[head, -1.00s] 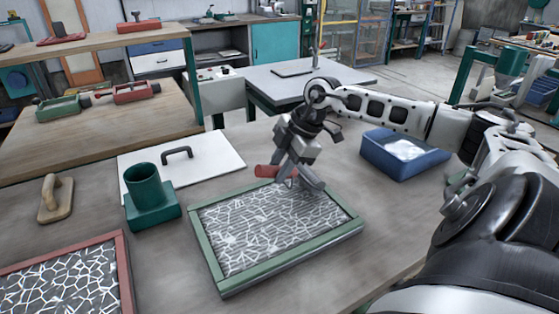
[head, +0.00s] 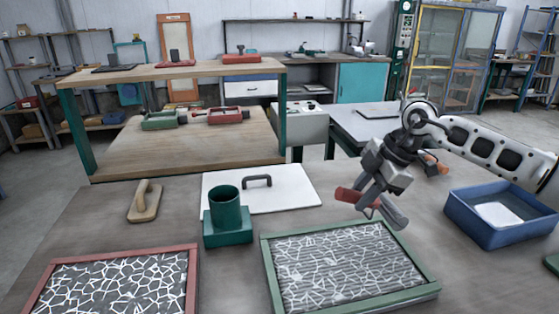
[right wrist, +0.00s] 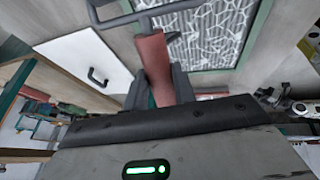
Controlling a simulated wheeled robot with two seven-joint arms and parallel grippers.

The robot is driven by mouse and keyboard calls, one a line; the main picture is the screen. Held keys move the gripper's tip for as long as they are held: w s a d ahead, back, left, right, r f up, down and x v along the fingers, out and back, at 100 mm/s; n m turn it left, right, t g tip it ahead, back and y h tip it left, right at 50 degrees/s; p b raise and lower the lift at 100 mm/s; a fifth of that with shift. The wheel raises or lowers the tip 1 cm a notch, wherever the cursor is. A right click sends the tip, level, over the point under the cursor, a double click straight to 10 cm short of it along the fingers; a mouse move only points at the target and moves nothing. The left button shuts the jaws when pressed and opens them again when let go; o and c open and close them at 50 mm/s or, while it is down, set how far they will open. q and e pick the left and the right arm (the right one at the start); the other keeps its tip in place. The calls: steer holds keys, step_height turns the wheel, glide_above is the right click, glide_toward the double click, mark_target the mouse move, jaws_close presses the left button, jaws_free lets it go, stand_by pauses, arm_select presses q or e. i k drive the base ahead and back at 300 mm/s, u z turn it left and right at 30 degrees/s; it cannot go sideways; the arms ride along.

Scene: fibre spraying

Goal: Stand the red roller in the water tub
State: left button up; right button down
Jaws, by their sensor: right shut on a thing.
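My right gripper (head: 370,203) is shut on the red roller (head: 348,195), above the far edge of the green-framed panel. In the right wrist view the roller's red handle (right wrist: 154,62) sits between the two fingers, with a grey bent rod beyond its far end. In the head view the fingers and wrist cover part of the roller. The water tub (head: 468,221) is a blue open box with a pale patch inside, on the table to the right of the gripper. The roller is outside and apart from it. My left gripper is not in view.
The green-framed panel (head: 272,272) with a white net pattern lies below the gripper. A red-framed panel (head: 191,270) lies at front left. A green cup on a block (head: 228,225), a wooden float (head: 145,203) and a white board with a handle (head: 300,194) stand behind them.

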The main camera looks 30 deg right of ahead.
mark_target(494, 222)
steer(key=k, duration=1)
